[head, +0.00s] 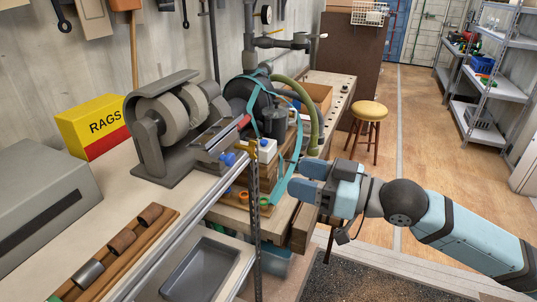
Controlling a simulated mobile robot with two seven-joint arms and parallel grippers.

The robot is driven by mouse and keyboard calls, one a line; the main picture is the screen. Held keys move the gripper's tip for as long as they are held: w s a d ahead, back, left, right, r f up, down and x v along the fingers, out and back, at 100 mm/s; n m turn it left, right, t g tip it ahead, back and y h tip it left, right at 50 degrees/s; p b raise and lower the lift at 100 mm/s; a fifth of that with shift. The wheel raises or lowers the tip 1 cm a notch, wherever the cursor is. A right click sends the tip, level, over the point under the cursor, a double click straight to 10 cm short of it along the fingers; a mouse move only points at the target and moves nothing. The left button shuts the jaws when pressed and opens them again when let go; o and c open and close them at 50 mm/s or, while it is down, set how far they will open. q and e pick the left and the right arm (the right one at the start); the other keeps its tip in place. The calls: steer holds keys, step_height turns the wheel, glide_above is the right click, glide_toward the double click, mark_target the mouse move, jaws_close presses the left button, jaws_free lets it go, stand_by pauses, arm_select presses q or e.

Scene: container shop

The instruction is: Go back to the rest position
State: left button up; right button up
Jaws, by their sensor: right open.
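My right gripper (300,180) is in the middle of the head view. Its arm comes in from the lower right. Its two blue fingers point left and stand apart, with nothing seen between them. It is in front of the workbench's drawer side, close to the teal band that hangs there; I cannot tell whether it touches. My left gripper is not in view.
A bench grinder (175,125), a yellow RAGS box (95,125) and a wooden tray (115,252) with cylinders stand on the left bench. A yellow-topped stool (370,110) and metal shelves (490,85) stand behind. The wooden floor (420,160) between is open.

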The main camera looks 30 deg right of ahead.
steer(key=shift+f, duration=0.1)
step_height(320, 180, down, 20)
steer(key=d+m+h+p, duration=0.1)
steer(key=m+h+p, duration=0.25)
steer(key=h, duration=0.25)
steer(key=s+a+f+g, duration=0.1)
steer(key=s+a+f, duration=0.2)
steer(key=f, duration=0.2)
steer(key=s+a+f+g+h+p, duration=0.1)
steer(key=s+a+f, duration=0.2)
steer(key=f, duration=0.3)
steer(key=s+a+f+m+g+p, duration=0.1)
steer(key=s+a+f, duration=0.2)
steer(key=f, duration=0.3)
steer(key=shift+s+h, duration=0.4)
steer(key=shift+s, duration=0.4)
steer(key=shift+d, duration=0.1)
